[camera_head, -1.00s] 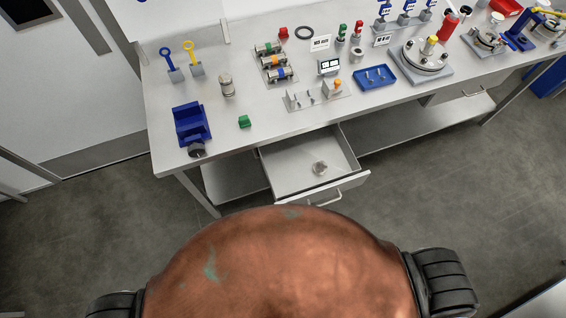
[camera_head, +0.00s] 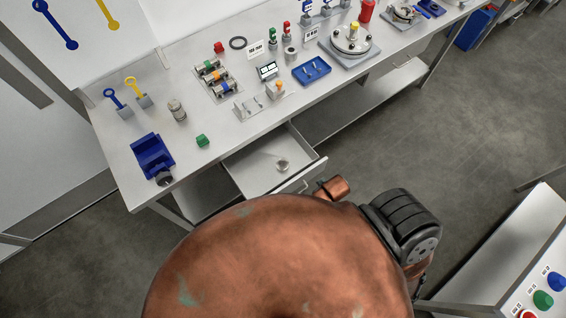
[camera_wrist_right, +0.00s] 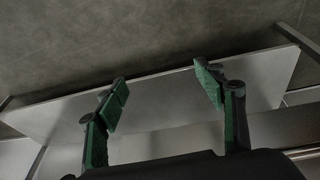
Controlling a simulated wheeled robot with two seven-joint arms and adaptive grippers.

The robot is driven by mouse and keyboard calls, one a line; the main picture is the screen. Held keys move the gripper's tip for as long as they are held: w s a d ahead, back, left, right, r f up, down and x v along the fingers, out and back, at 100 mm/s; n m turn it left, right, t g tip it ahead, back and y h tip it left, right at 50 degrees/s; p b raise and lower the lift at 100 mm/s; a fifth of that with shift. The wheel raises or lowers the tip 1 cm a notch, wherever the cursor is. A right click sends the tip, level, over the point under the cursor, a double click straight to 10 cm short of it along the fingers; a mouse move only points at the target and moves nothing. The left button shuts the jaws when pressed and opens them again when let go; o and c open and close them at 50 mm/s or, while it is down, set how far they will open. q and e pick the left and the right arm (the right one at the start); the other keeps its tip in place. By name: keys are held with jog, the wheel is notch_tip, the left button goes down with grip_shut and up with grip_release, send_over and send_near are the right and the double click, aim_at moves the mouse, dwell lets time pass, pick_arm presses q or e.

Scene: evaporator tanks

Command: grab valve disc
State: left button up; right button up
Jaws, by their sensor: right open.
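A small round metal part (camera_head: 282,165), which looks like the valve disc, lies on the floor of the open drawer (camera_head: 250,176) under the bench. It is small in the head view, so its details are unclear. My right gripper (camera_wrist_right: 162,80) is open, with its two green-padded fingers apart and nothing between them. A grey metal surface (camera_wrist_right: 160,100) lies beyond the fingers in the right wrist view. The disc does not show in that view. My left gripper is in neither view.
The bench top (camera_head: 230,130) above the drawer holds a blue vise (camera_head: 152,155), a green block (camera_head: 202,140), a blue tray (camera_head: 311,71) and a round flanged fitting (camera_head: 350,40). A panel with coloured buttons (camera_head: 543,299) stands at lower right. Floor between is clear.

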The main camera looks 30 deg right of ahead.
notch_tip(320, 180, up, 17)
jog(key=d+t+p, duration=0.1)
jog(key=p, duration=0.1)
jog(key=w+d+r+n+t+h, duration=0.2)
jog(key=w+d+r+t, duration=0.15)
jog(key=w+r, duration=0.4)
jog(key=w+d+r+n+t+h, duration=0.2)
jog(key=w+r+n+t, duration=0.15)
jog(key=w+r, duration=0.35)
jog(key=w+a+r+n+t+y, duration=0.3)
jog(key=w+a+r+n+t, duration=0.5)
jog(key=r, duration=0.3)
jog(key=w+a+r+n+g+y, duration=0.1)
jog(key=w+a+n+y, duration=0.1)
jog(key=a+n+y, duration=0.85)
jog(key=s+a+f+n+g+y, duration=0.1)
jog(key=a+f+n+g+y, duration=0.2)
jog(key=a+n, duration=0.4)
jog(key=n+g+h, duration=0.9)
jog(key=n+g, duration=0.3)
jog(key=n, duration=0.1)
send_near(283, 164)
jog(key=shift+w+a+f, duration=0.1)
jog(key=shift+w+f, duration=0.2)
jog(key=shift+f, duration=0.35)
jog(key=p+x, duration=0.1)
jog(key=x, duration=0.6)
jog(key=shift+a, duration=0.15)
jog(key=shift+s, duration=0.1)
